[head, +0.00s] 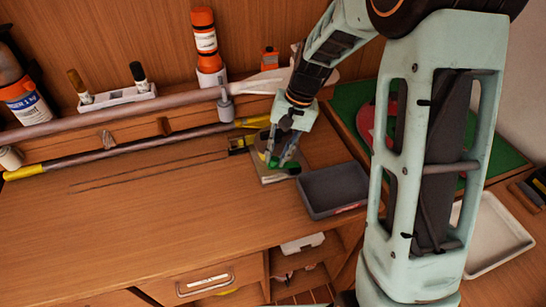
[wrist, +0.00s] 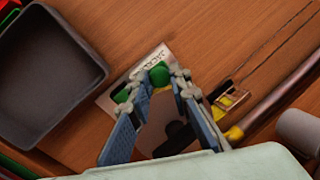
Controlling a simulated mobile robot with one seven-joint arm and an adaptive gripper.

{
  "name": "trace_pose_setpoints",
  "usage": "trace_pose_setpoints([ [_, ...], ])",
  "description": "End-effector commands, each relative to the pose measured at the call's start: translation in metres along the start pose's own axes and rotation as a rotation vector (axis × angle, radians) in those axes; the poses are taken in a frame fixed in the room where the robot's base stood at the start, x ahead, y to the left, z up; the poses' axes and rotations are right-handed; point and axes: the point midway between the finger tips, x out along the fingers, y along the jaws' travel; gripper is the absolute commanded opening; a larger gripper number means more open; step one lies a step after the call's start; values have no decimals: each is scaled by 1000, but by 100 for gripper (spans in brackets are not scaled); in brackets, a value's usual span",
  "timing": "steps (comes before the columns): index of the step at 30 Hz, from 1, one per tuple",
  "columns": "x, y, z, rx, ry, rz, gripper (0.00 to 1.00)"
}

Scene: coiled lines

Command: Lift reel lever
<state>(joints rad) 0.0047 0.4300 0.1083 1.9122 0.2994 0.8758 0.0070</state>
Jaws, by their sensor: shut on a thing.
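The reel stands on a small pale plate (head: 272,180) on the wooden bench, left of the dark tray; the plate, with printed lettering, also shows in the wrist view (wrist: 150,62). My gripper (head: 284,160) reaches down over the reel. In the wrist view my gripper (wrist: 156,84) has its blue-grey fingers to either side, closed on a part at the reel. Rounded green pieces (wrist: 160,74) show at the fingertips. The reel lever is mostly hidden by the fingers, so its angle cannot be told.
A dark empty tray (head: 334,190) sits close on the right. A yellow-and-black piece (head: 240,143) and a long rod (head: 130,148) lie to the left. Bottles and markers stand along the back. The front left bench is clear.

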Motion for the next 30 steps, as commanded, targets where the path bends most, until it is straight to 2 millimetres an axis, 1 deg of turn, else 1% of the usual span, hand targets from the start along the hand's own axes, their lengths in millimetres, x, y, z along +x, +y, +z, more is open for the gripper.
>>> trace_pose_setpoints([
  [1,-3,4,-2,9,-14,-39,0],
  [15,-26,25,-11,3,-161,-397,0],
  [21,-30,31,-14,1,-203,-494,0],
  [30,-33,35,-15,0,-231,-559,0],
])
